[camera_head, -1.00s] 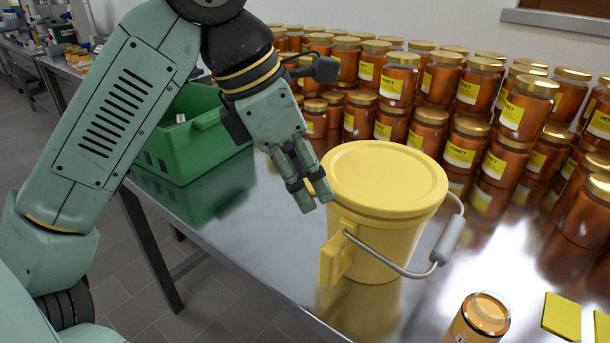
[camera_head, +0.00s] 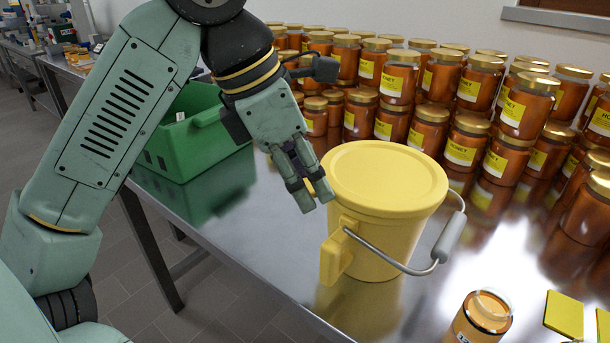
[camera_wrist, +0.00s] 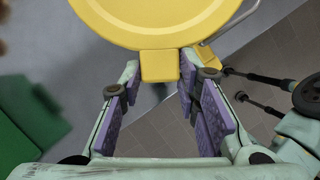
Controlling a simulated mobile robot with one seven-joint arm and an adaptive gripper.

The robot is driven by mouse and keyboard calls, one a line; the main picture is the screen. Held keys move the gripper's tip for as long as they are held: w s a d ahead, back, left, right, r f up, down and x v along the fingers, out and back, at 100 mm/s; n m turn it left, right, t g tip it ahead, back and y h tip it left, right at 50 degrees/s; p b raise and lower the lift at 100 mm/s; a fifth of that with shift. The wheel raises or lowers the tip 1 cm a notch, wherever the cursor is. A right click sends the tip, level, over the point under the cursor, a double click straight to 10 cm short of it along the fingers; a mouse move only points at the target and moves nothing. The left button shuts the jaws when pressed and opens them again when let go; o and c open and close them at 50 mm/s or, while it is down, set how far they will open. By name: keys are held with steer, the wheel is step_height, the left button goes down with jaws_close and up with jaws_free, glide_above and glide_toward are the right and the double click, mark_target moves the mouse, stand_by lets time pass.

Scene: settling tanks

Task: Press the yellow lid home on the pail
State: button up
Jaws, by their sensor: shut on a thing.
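The yellow lid (camera_head: 385,178) lies over the mouth of the yellow pail (camera_head: 375,236) and looks about level. I cannot tell how tightly its rim sits. The lid also fills the top of the wrist view (camera_wrist: 155,18). A yellow spout block (camera_head: 335,258) sticks out from the pail's near left side. My gripper (camera_head: 316,200) is at the left edge of the lid, pointing down. In the wrist view its purple-padded fingers (camera_wrist: 160,75) stand on either side of the yellow block (camera_wrist: 160,66), shut on it; the contact itself is hard to see.
A wire bail with a grey grip (camera_head: 449,238) hangs at the pail's right. Stacked honey jars (camera_head: 465,150) crowd behind it. A green crate (camera_head: 190,140) stands at left. The steel table's front edge is close.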

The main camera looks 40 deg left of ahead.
steer(key=o, duration=1.2)
steer(key=shift+o, duration=0.5)
steer(key=o, duration=0.4)
steer(key=shift+r+p, duration=2.85)
steer(key=shift+r, duration=0.7)
